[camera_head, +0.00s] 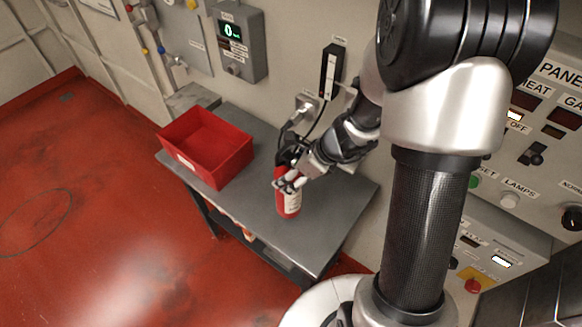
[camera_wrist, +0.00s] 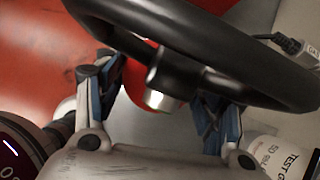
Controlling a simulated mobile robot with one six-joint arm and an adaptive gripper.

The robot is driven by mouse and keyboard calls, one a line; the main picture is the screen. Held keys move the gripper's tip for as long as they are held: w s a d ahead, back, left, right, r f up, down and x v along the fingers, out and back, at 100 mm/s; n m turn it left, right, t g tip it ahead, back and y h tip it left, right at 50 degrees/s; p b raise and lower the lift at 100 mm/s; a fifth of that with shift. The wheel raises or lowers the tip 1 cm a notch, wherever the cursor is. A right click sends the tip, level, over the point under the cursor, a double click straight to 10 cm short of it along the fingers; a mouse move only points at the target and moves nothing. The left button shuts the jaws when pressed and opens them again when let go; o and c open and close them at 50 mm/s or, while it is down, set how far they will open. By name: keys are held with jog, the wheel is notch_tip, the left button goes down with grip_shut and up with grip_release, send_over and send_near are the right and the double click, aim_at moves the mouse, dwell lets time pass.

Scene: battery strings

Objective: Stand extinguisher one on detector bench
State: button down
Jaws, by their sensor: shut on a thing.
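A red fire extinguisher (camera_head: 287,203) with a white label and black top stands upright at the grey bench (camera_head: 325,222). I cannot tell whether its base touches the bench top. My gripper (camera_head: 288,182) is shut on its upper body. In the wrist view my gripper (camera_wrist: 160,100) has its blue-padded fingers on either side of the extinguisher's neck. The black hose or handle (camera_wrist: 200,45) crosses in front and hides part of the grip.
A red open bin (camera_head: 207,145) sits on the bench's left end. A black device (camera_head: 330,75) and a grey display box (camera_head: 240,40) are on the wall behind. A white labelled cylinder (camera_wrist: 275,160) shows at lower right in the wrist view. Bench top right of the extinguisher is clear.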

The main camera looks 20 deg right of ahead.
jog(key=shift+w+f+b, duration=0.1)
jog(key=shift+f+b, duration=0.9)
jog(key=shift+f, duration=1.25)
jog(key=shift+c, duration=2)
grip_release()
